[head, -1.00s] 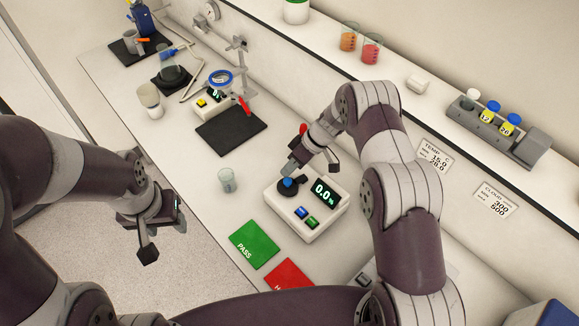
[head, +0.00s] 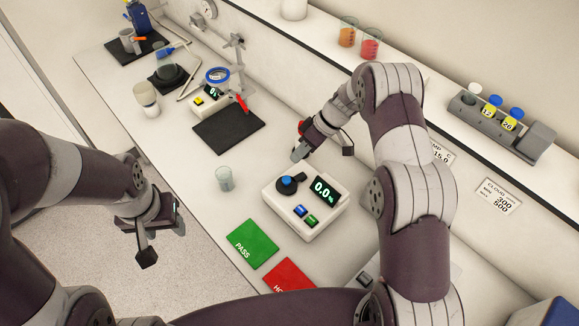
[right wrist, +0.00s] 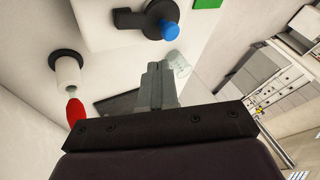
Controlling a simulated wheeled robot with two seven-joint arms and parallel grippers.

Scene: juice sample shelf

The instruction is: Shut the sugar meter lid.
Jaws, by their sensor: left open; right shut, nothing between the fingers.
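The sugar meter (head: 318,222) is a white box with a lit display reading 0.0%, in the middle of the bench. Its black lid (head: 286,187) with a blue knob (head: 287,181) looks lowered flat on top. In the right wrist view the lid (right wrist: 129,19) and knob (right wrist: 169,32) show at the top. My right gripper (head: 298,154) is shut and empty, above and behind the meter, apart from the lid; its fingers (right wrist: 161,75) show closed together in the wrist view. My left gripper (head: 165,216) is open and empty at the left, off the bench's front edge.
A glass beaker (head: 225,179) stands left of the meter. The green PASS card (head: 250,243) and a red card (head: 288,275) lie in front. A black mat (head: 229,130) lies further back. A shelf behind holds beakers and a vial rack (head: 500,128).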

